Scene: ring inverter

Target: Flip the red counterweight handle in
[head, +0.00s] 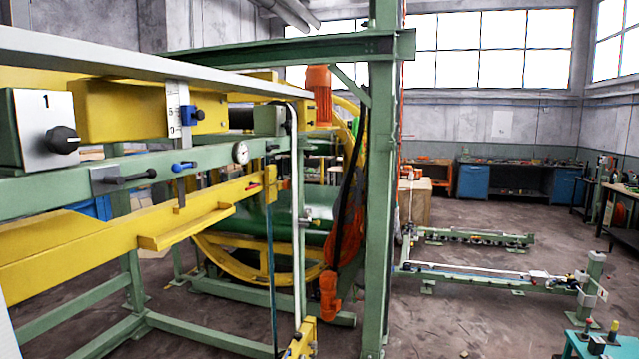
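No part that I can surely tell as the red counterweight handle shows in the head view. A small reddish piece (271,177) sits at the right end of the lower yellow beam (120,232), above a thin dark rod; it is too small to tell whether it is the handle. Nearby on the green rail (215,164) are a black-knobbed lever (128,177), a blue-knobbed lever (182,166) and a round dial (240,152). Neither of my grippers is in view.
A grey box with a black knob (63,140) stands close at left. Open floor (470,318) lies right, before low green rails (480,276).

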